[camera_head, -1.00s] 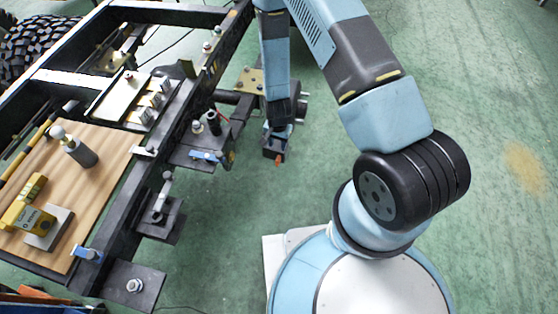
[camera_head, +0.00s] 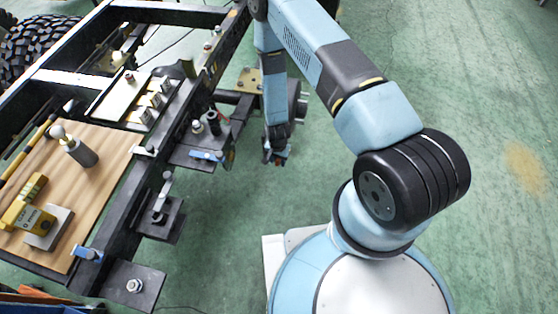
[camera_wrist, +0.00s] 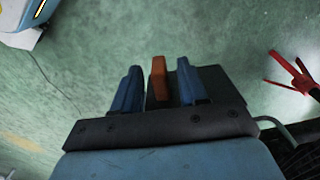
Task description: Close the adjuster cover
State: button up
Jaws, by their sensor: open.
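My gripper (camera_head: 277,157) hangs from my arm over the green floor, to the right of the dark frame rail in the head view. In the wrist view my gripper (camera_wrist: 160,85) has its two blue fingers spread apart. An orange piece (camera_wrist: 158,78) stands between the fingers in front of a dark block (camera_wrist: 205,82); I cannot tell whether either is part of my gripper. I cannot pick out the adjuster cover for certain. A black cylindrical part (camera_head: 213,122) with a little red beside it sits on the rail, left of my gripper and apart from it.
The dark chassis frame (camera_head: 125,205) fills the left, with brackets and a blue-handled clamp (camera_head: 207,155). A wooden board (camera_head: 105,165) carries a yellow tool (camera_head: 28,205). A red forked part (camera_wrist: 295,75) shows at right in the wrist view. The floor at right is clear.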

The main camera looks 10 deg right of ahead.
jog(key=shift+f, duration=0.4)
grip_shut()
dwell(0.4)
